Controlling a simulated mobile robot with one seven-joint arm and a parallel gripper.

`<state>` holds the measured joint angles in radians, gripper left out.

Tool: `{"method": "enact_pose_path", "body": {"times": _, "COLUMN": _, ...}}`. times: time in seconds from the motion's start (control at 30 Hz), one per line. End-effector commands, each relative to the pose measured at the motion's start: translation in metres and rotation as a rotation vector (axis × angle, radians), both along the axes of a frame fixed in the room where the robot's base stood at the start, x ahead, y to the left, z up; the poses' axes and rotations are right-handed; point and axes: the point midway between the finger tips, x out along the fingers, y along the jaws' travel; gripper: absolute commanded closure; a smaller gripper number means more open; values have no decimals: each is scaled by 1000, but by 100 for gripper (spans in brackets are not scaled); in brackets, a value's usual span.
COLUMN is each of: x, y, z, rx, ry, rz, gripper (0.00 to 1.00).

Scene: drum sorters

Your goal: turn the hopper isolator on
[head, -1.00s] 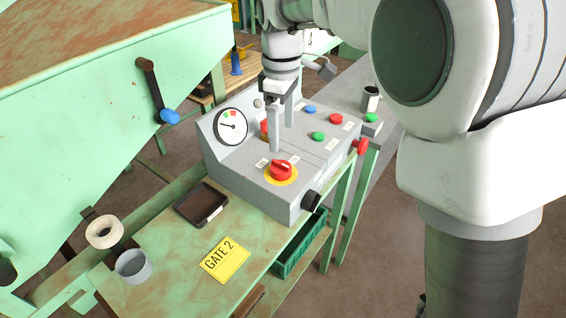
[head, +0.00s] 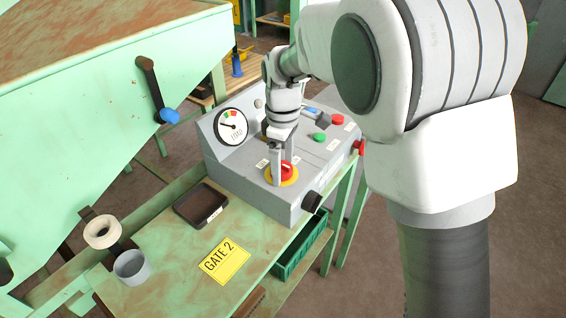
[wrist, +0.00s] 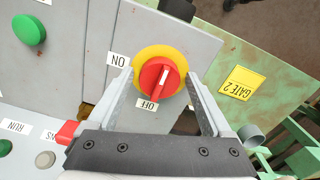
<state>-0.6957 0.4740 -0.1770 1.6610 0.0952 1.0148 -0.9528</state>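The hopper isolator is a red rotary knob (head: 287,169) on a yellow disc, on the sloped top of a grey control box (head: 240,185). In the wrist view, the knob (wrist: 160,77) has a white pointer mark aimed at the OFF label (wrist: 148,104). The ON label (wrist: 118,60) is to its left. My gripper (head: 283,172) is open and points down over the knob. In the wrist view, its fingers (wrist: 158,76) appear on either side of the knob, with visible gaps. I cannot tell how far down beside the knob they reach.
The box also carries a dial gauge (head: 231,127), a green button (head: 320,137), a red button (head: 337,120) and a black side knob (head: 312,202). A dark tray (head: 201,205), a GATE 2 plate (head: 225,260) and a grey cup (head: 132,267) are on the green bench.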

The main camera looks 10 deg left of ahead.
Motion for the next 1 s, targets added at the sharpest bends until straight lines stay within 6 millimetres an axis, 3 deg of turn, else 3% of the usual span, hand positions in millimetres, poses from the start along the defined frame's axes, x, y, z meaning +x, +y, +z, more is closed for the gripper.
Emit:
{"method": "enact_pose_path", "body": {"times": 0.07, "x": 0, "y": 0, "z": 0, "rx": 0, "ry": 0, "rz": 0, "gripper": 32}}
{"method": "enact_pose_path", "body": {"times": 0.4, "x": 0, "y": 0, "z": 1, "rx": 0, "ry": 0, "rz": 0, "gripper": 93}}
{"method": "enact_pose_path", "body": {"times": 0.77, "x": 0, "y": 0, "z": 2, "rx": 1, "ry": 0, "rz": -63, "gripper": 93}}
{"method": "enact_pose_path", "body": {"times": 1.0, "x": -1, "y": 0, "z": 2, "rx": 1, "ry": 0, "rz": -227, "gripper": 93}}
